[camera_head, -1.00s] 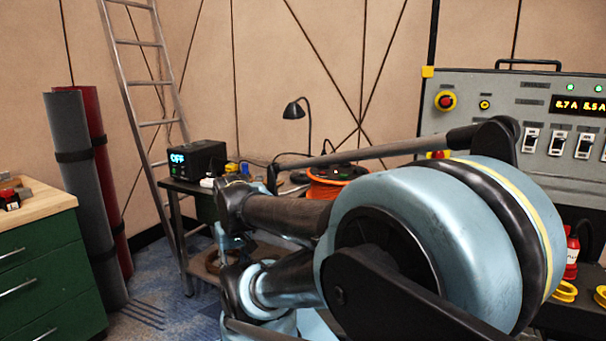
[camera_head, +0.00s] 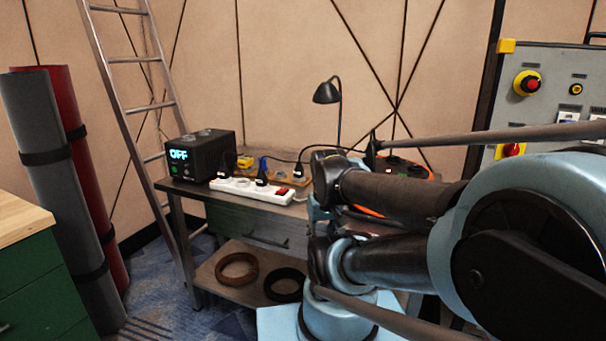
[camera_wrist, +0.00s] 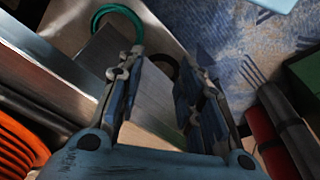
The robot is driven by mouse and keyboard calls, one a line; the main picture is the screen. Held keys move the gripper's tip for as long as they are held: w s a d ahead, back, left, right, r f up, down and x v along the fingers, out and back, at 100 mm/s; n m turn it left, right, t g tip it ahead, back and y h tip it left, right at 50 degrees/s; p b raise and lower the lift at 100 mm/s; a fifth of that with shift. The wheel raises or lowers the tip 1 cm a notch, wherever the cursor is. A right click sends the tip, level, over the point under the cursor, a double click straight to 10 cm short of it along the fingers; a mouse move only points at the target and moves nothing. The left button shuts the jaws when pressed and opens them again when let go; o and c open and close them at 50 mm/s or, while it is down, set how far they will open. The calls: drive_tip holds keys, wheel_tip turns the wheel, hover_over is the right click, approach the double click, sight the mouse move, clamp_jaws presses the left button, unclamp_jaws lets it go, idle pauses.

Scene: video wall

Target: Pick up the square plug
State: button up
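A white power strip (camera_head: 240,189) lies on the front of the metal workbench (camera_head: 190,187) in the head view. A black plug (camera_head: 262,179) stands in it near the middle, and another black plug (camera_head: 223,174) stands toward its left end. They are too small to tell which is the square one. My gripper (camera_wrist: 166,65) is in the wrist view, its two fingers spread with nothing between them. It points down past the bench toward the lower shelf and floor, and no plug shows there. I cannot make out the gripper in the head view.
A black box reading OFF (camera_head: 199,156) and a desk lamp (camera_head: 328,92) stand on the bench. A ladder (camera_head: 126,100) leans at left beside grey and red rolls. An orange reel (camera_wrist: 18,145) is near the gripper. Rings (camera_head: 237,268) lie on the lower shelf.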

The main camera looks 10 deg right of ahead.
drive_tip(key=shift+o, duration=2.7)
drive_tip(key=shift+s+a+r, duration=0.1)
drive_tip(key=shift+s+r, duration=0.05)
drive_tip(key=shift+r, duration=0.65)
wheel_tip(320, 180, up, 13)
drive_tip(key=m+g, duration=0.2)
drive_tip(key=m, duration=0.5)
hover_over(299, 165)
drive_tip(key=shift+s+d+f, duration=0.1)
drive_tip(key=shift+s+d, duration=0.05)
drive_tip(key=shift+d, duration=0.05)
drive_tip(key=shift+w+f, duration=0.2)
drive_tip(key=shift+w, duration=0.35)
drive_tip(key=shift+w+f, duration=0.1)
drive_tip(key=shift+f, duration=0.1)
drive_tip(key=shift+s+a+f, duration=0.15)
drive_tip(key=shift+f, duration=1.6)
drive_tip(key=shift+s+a+f, duration=0.1)
drive_tip(key=shift+f, duration=1.65)
